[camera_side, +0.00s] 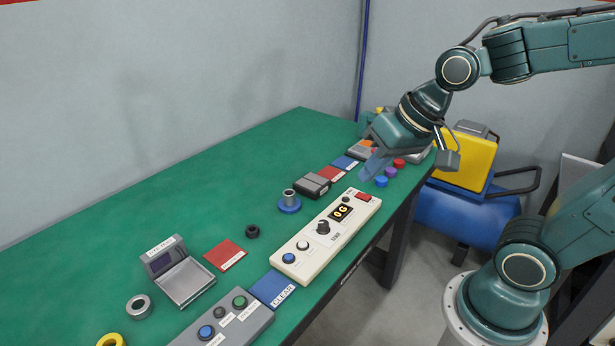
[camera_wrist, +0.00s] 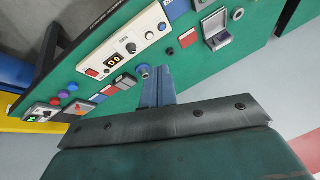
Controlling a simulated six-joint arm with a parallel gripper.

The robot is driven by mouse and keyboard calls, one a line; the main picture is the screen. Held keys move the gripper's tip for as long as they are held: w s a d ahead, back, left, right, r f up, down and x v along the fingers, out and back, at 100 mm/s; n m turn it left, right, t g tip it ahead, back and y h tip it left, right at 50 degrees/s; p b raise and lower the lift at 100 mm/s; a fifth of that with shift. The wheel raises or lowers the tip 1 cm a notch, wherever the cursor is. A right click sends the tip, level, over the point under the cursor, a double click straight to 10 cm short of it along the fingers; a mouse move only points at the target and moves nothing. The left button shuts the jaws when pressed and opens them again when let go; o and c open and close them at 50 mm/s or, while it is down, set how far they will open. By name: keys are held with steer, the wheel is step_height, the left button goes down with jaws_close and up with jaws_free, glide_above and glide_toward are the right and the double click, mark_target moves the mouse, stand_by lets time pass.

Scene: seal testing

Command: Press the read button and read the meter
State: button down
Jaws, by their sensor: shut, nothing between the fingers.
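My gripper (camera_side: 373,168) is shut and empty, in the air over the far part of the bench; its blue fingers also show in the wrist view (camera_wrist: 158,86). A cream meter panel (camera_side: 318,248) lies on the bench below and nearer the side camera. The wrist view shows a second device with a green-lit display (camera_wrist: 38,113).
A grey button box (camera_side: 228,322) and a blue "CLEAR" mat (camera_side: 272,288) lie near the front. A grey tray device (camera_side: 180,275), a blue-based metal part (camera_side: 289,203) and dark blocks (camera_side: 312,185) stand on the green bench. Blue and purple buttons (camera_side: 381,181) lie near my gripper.

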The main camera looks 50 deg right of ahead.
steer(key=w+a+f+m+y, duration=0.2)
steer(key=w+f+m, duration=0.4)
steer(key=w, duration=0.2)
steer(key=m+t+y, duration=0.1)
steer(key=m+y, duration=0.2)
steer(key=m, duration=0.6)
glide_above(289, 257)
steer(key=d, duration=0.1)
step_height(289, 257, down, 9)
steer(key=shift+s, duration=0.3)
steer(key=shift+f, duration=4.35)
steer(key=shift+f, duration=0.8)
steer(key=shift+r, duration=0.8)
